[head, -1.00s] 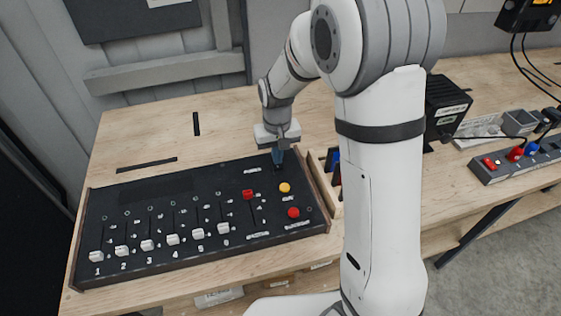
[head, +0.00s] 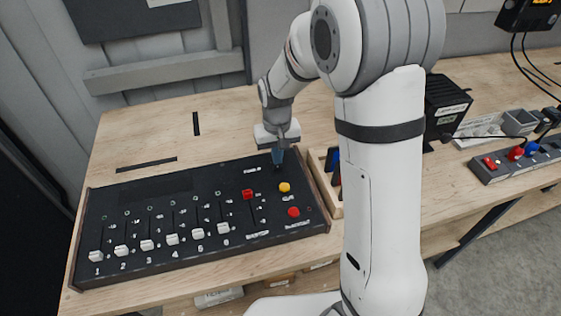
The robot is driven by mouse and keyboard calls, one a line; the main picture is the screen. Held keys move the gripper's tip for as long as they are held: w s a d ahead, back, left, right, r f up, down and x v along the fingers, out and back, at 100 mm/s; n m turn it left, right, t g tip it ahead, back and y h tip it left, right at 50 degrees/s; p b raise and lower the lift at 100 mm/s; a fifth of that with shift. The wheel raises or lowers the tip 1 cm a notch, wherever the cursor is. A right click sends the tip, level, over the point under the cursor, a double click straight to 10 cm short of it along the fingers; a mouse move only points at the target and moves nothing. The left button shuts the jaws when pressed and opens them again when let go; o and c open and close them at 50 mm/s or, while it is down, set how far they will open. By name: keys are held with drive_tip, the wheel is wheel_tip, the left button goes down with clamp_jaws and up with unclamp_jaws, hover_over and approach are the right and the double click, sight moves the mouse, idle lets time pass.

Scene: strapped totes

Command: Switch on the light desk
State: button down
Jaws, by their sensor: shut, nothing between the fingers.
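The light desk (head: 150,187) is a black console with wooden side cheeks on the wooden table. It has several numbered white faders (head: 172,239) along its front, all low in their slots, a red fader (head: 247,194), a yellow button (head: 284,187) and a red button (head: 293,211). My gripper (head: 278,163) is shut and empty, pointing down at the desk's back right corner, above the yellow button in the picture. Its fingertips hide what lies under them, and I cannot tell whether they touch it. A small label (head: 250,170) is left of the fingertips.
A wooden tray (head: 318,163) with blue and red items stands right of the desk, partly behind my arm. A black box (head: 446,105) and a power strip (head: 520,160) with coloured plugs are further right. The table behind the desk is mostly clear.

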sight(278, 166)
drive_tip(key=shift+f+b, duration=0.65)
drive_tip(key=shift+f, duration=0.2)
drive_tip(key=shift+r, duration=0.15)
drive_tip(key=shift+r+p, duration=2.35)
drive_tip(key=shift+r, duration=1.05)
